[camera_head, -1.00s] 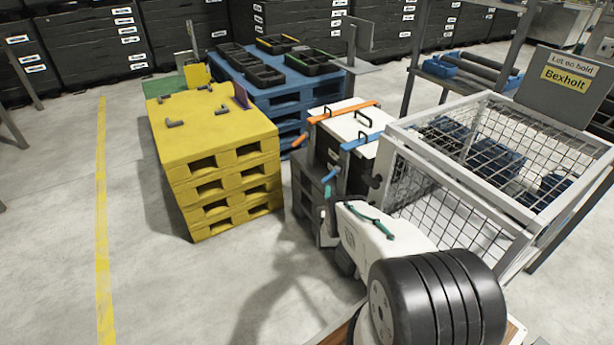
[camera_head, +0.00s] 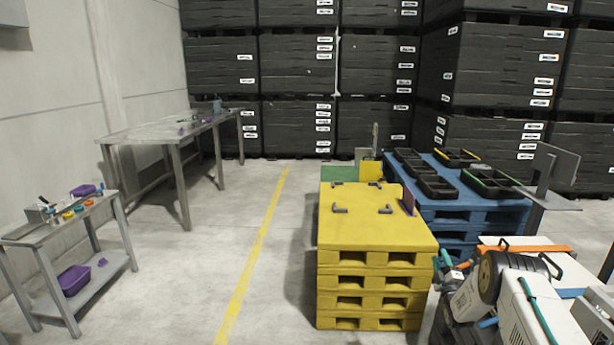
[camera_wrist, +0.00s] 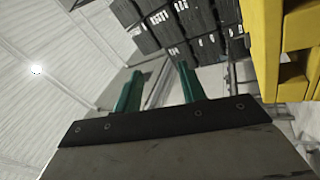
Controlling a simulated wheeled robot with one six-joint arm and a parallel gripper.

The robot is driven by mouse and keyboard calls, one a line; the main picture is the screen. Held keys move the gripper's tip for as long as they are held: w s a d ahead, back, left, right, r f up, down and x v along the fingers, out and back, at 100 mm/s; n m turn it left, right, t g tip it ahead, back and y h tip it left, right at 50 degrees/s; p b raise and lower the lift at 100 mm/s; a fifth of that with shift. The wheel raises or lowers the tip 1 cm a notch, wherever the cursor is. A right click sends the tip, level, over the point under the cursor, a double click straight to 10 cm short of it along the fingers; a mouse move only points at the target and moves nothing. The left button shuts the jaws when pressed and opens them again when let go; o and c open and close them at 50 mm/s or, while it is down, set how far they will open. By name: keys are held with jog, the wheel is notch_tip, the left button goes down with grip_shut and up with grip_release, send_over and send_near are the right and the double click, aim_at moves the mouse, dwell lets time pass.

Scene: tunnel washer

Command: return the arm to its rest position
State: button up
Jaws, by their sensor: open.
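My arm (camera_head: 525,310) is folded at the lower right of the head view, beside the yellow pallet stack (camera_head: 375,270). My gripper (camera_wrist: 160,72) shows two teal fingers in the wrist view, apart with nothing between them. In the head view its small teal parts show near the right side of the yellow stack; the gap between them is hard to make out there. In the wrist view the yellow stack (camera_wrist: 267,50) is at the right, clear of the fingers.
A blue pallet stack (camera_head: 475,215) with black trays stands behind the yellow one. A grey side table (camera_head: 35,232) and a long workbench (camera_head: 165,130) stand at left. Black crates (camera_head: 290,90) line the back. Floor around the yellow line (camera_head: 250,265) is clear.

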jog(key=w+a+r+m+g+h, duration=0.1)
jog(key=w+a+r+m+g, duration=0.1)
jog(key=r, duration=0.7)
jog(key=w+a+r+m+g, duration=0.2)
jog(key=r+g, duration=0.1)
jog(key=r, duration=0.7)
jog(key=s+a+r+m+g, duration=0.2)
jog(key=s+a+r+g, duration=0.15)
jog(key=s+r, duration=0.35)
jog(key=s+a+r+m+g, duration=0.2)
jog(key=s+a+r, duration=0.35)
jog(key=r, duration=0.35)
jog(key=s+a+r+m+g, duration=0.1)
jog(key=s+a+r+g, duration=0.1)
jog(key=s, duration=0.7)
jog(key=s+a+r+m+g, duration=0.1)
jog(key=s+a+r+g, duration=0.15)
jog(key=s, duration=0.65)
jog(key=s+a+r+m+g, duration=0.1)
jog(key=s+a, duration=0.2)
jog(key=s, duration=0.6)
jog(key=s+a+f+m+g, duration=0.1)
jog(key=s+a+f+g, duration=0.1)
jog(key=s, duration=1.2)
jog(key=s+a+f+m+g+y, duration=0.1)
jog(key=s+a+f+m+g, duration=0.1)
jog(key=s, duration=1.2)
jog(key=shift+s+a+g, duration=0.15)
jog(key=shift+s+g, duration=0.25)
jog(key=shift+g, duration=0.2)
